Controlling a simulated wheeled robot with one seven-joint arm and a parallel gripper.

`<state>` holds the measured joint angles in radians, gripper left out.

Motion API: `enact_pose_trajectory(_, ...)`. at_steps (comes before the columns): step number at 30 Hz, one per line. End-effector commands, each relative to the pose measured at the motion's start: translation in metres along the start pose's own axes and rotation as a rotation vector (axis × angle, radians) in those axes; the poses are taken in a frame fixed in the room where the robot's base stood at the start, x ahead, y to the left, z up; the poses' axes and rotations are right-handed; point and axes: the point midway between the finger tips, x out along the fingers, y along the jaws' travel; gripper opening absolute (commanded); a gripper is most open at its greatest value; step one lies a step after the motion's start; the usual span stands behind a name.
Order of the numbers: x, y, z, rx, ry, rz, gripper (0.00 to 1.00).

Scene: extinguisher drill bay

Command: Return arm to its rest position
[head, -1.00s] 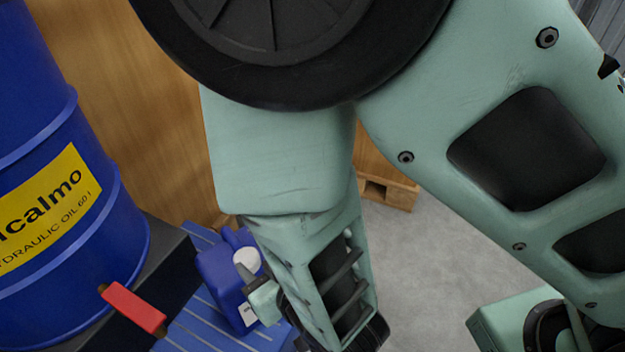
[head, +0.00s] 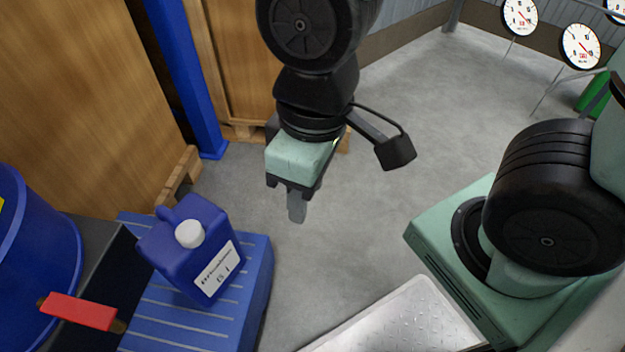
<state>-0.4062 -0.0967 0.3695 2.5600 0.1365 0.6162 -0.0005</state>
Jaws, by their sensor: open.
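My gripper (head: 297,205) hangs from my arm near the top middle of the head view, pointing down over the grey floor. Its fingers are apart and hold nothing that I can see; one finger partly hides the other. My arm reaches in from the top of the picture, and my mint-green base shows at the right. The gripper is clear of the blue canister to its lower left.
A blue canister (head: 183,248) with a white cap stands on a ribbed blue platform (head: 180,325). A blue drum (head: 40,260) and a red handle (head: 80,311) are at the left. Wooden crates (head: 85,100) stand behind. Gauges (head: 580,46) stand at upper right. Open floor (head: 390,210) lies centrally.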

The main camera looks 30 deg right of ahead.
Motion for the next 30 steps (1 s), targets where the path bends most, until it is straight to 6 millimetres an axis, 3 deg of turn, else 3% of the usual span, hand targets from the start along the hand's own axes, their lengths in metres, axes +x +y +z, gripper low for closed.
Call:
enact_pose_trajectory(12, -0.004, 0.003, 0.007, -0.004, -0.024, 0.011, 0.42)
enact_pose_trajectory(16, -0.019, 0.002, 0.006, -0.004, -0.023, 0.01, 0.42)
enact_pose_trajectory(20, -0.047, 0.001, 0.004, -0.003, -0.023, 0.01, 0.42)
enact_pose_trajectory(30, -0.153, -0.005, -0.002, -0.002, -0.023, 0.01, 0.42)
